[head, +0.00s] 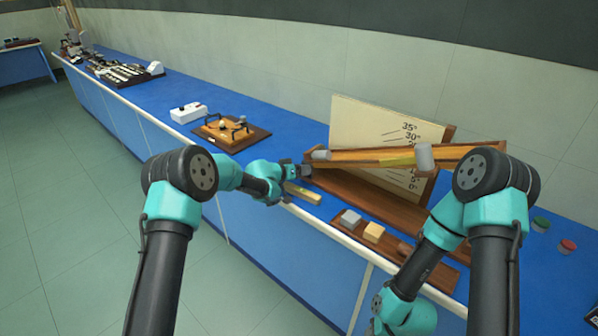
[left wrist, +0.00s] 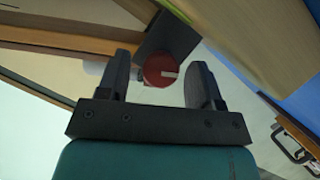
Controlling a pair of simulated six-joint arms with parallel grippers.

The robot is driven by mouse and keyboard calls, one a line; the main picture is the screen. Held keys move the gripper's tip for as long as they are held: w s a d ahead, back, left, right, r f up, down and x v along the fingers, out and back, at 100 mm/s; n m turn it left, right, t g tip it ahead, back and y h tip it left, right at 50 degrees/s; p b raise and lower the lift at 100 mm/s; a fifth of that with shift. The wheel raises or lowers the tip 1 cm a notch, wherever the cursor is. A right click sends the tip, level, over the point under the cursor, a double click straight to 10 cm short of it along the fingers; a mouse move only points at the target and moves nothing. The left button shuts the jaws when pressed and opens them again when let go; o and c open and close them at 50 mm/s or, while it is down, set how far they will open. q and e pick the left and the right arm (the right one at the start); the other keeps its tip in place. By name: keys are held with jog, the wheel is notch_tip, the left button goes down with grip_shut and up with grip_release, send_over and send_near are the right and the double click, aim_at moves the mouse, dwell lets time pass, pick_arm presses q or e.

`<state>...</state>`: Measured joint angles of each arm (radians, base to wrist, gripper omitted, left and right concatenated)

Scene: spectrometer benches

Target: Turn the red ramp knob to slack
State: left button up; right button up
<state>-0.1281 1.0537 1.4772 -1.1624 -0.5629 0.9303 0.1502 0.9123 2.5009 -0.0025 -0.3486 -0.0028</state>
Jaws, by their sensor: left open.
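The red ramp knob (left wrist: 160,70) has a pale mark on its face, pointing right in the left wrist view. A dark block stands behind it. My left gripper (left wrist: 164,84) is open, with one finger on each side of the knob; a gap shows on both sides. In the head view my left gripper (head: 300,172) is at the lower left end of the wooden ramp (head: 375,156), and the knob cannot be made out there. The ramp tilts up to the right before an angle board (head: 365,128).
A grey cylinder (head: 424,157) is on the ramp. A wooden tray (head: 395,247) with a grey block (head: 350,219) and a tan block (head: 374,232) lies in front. A yellow level-like bar (head: 303,193) lies near the bench edge.

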pick_arm(q)
jog(key=v, duration=1.7)
jog(key=shift+a, duration=0.15)
jog(key=shift+s, duration=0.1)
jog(key=s+a+f+n+g+y, duration=0.1)
jog(key=s+a+f+n+y, duration=0.15)
jog(key=s+f, duration=0.6)
jog(key=s+a+f+n+g+y, duration=0.1)
jog(key=s+a+f+n+y, duration=0.3)
jog(key=f, duration=0.7)
jog(key=s+a+f+g, duration=0.1)
jog(key=s+f+g, duration=0.2)
jog(key=s, duration=1)
jog(key=s+a+f+g, duration=0.2)
jog(key=s+f, duration=0.4)
jog(key=s, duration=0.7)
jog(key=shift+s+f+g, duration=0.3)
jog(key=shift+s+g, duration=0.05)
jog(key=shift+g, duration=0.15)
